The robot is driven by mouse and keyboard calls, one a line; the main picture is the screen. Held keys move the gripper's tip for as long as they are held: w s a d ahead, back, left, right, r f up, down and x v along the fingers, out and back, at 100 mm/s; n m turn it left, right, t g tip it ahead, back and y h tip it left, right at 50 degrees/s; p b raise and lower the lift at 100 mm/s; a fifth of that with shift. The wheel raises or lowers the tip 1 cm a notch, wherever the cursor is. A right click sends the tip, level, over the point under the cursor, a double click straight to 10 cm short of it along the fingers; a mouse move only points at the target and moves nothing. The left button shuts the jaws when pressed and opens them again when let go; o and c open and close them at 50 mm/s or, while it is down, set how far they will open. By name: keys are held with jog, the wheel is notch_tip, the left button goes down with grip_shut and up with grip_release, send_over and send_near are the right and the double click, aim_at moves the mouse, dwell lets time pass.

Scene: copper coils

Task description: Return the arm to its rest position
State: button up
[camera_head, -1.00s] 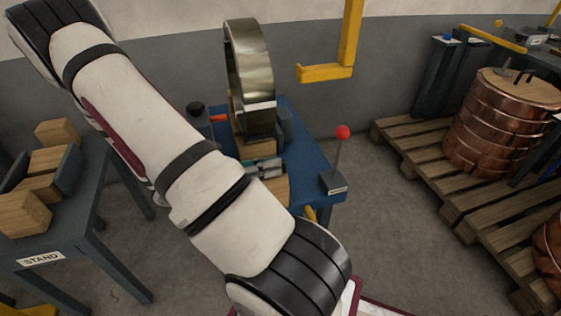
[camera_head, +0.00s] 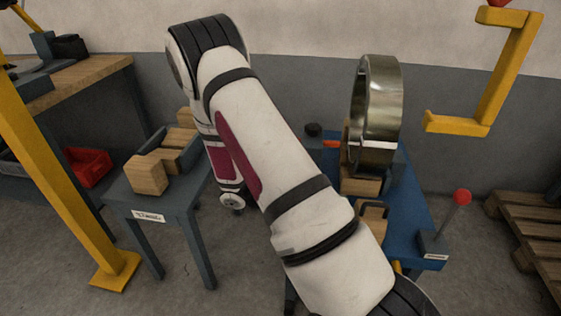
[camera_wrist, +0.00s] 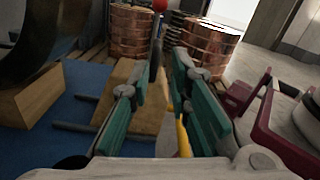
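My arm (camera_head: 285,170) crosses the middle of the head view, bent at its top joint and running down to the lower right. In the head view my gripper is hidden behind the arm. In the wrist view my gripper (camera_wrist: 166,70) shows two fingers with green pads, apart, with nothing between them. The blue table (camera_wrist: 85,85) and a wooden block (camera_wrist: 135,105) lie beyond the fingers. A large steel ring (camera_head: 375,115) stands upright on the blue table (camera_head: 410,215) right of my arm; part of it also shows at the left of the wrist view (camera_wrist: 50,35).
A stand (camera_head: 185,205) with wooden blocks is left of my arm. A red-knobbed lever (camera_head: 462,197) rises at the blue table's right. A yellow hook (camera_head: 490,85) hangs at upper right. A yellow post (camera_head: 50,160) is at left. Copper coils (camera_wrist: 205,45) stand beyond the gripper.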

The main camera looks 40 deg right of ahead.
jog(key=s+a+r+m+t+y, duration=0.45)
jog(key=a+r+m+y, duration=0.25)
jog(key=a+r, duration=0.4)
jog(key=s+a+r+m+t+y, duration=0.2)
jog(key=s+a+r+t, duration=0.15)
jog(key=a+t, duration=0.2)
jog(key=s+a+r+m+t+y, duration=0.1)
jog(key=s+a+r+t+y, duration=0.25)
jog(key=a, duration=0.25)
notch_tip(320, 180, up, 27)
jog(key=t+p, duration=0.4)
jog(key=p, duration=2.2)
jog(key=shift+s+h, duration=0.35)
jog(key=shift+s, duration=0.05)
jog(key=shift+f, duration=0.1)
